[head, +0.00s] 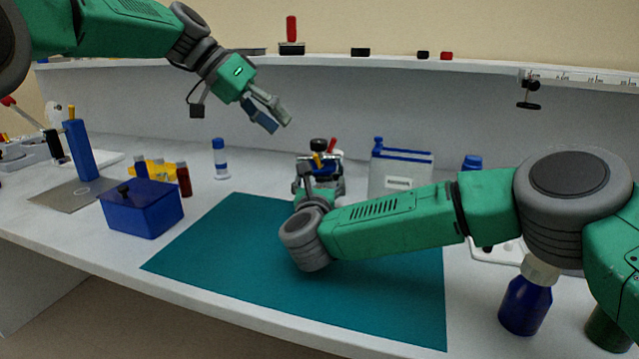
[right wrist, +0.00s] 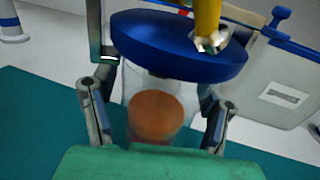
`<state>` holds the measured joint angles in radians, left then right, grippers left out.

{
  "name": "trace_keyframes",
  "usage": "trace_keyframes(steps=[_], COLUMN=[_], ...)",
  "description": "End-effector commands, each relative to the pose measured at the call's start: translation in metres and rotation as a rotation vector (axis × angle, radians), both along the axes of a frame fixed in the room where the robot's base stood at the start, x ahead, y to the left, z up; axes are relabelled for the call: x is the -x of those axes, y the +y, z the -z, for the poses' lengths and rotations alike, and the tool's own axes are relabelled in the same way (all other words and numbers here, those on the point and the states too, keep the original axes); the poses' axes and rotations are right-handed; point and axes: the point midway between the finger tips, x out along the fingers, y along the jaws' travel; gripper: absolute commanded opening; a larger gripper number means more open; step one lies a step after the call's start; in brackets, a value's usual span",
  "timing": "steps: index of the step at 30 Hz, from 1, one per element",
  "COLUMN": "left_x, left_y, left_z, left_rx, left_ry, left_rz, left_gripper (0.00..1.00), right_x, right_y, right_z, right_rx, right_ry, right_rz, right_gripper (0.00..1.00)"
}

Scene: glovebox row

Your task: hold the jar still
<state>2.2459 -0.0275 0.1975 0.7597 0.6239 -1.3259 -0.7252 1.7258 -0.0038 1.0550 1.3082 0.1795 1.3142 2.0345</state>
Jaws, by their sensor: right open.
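The jar (right wrist: 158,112) is clear, with a wide blue lid (right wrist: 180,48) and orange-brown contents. In the right wrist view it is between the two fingers of my right gripper (right wrist: 158,120), which is open around it. In the head view the jar's blue lid (head: 322,168) shows behind my right gripper (head: 319,185), which hides most of the jar. A yellow piece with a metal end (right wrist: 208,28) is at the lid; I cannot tell whether it touches. My left gripper (head: 278,122) is in the air, up and left of the jar, its fingers apart and apparently empty.
A teal mat (head: 230,255) covers the front of the bench. A blue box (head: 142,210) is at its left. A blue-and-white container (head: 400,172) stands behind my right arm. A dark blue bottle (head: 525,305) stands at front right. The mat's left half is clear.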

Motion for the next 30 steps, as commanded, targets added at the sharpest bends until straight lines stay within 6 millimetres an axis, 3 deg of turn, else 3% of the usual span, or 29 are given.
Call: trace_keyframes(steps=[11, 12, 18, 30], left_x=[0.0001, 0.0001, 0.0001, 0.0001], left_y=[0.0, 0.0, -0.0001, -0.0001], left_z=[-0.0002, -0.0002, 0.0, 0.0], left_rx=[0.0, 0.0, 0.0, 0.0], left_ry=[0.0, 0.0, 0.0, 0.0], left_rz=[0.0, 0.0, 0.0, 0.0], left_gripper=[0.34, 0.34, 0.34, 0.34], right_x=[-0.0071, -0.0071, -0.007, -0.0068], right_y=[-0.0002, -0.0003, -0.0003, -0.0002], right_z=[0.0003, 0.0003, 0.0002, 0.0002], right_rx=[0.0, 0.0, 0.0, 0.0], right_ry=[0.0, 0.0, 0.0, 0.0], right_rz=[-0.001, -0.001, -0.001, -0.001], right_gripper=[0.69, 0.66, 0.0, 0.0])
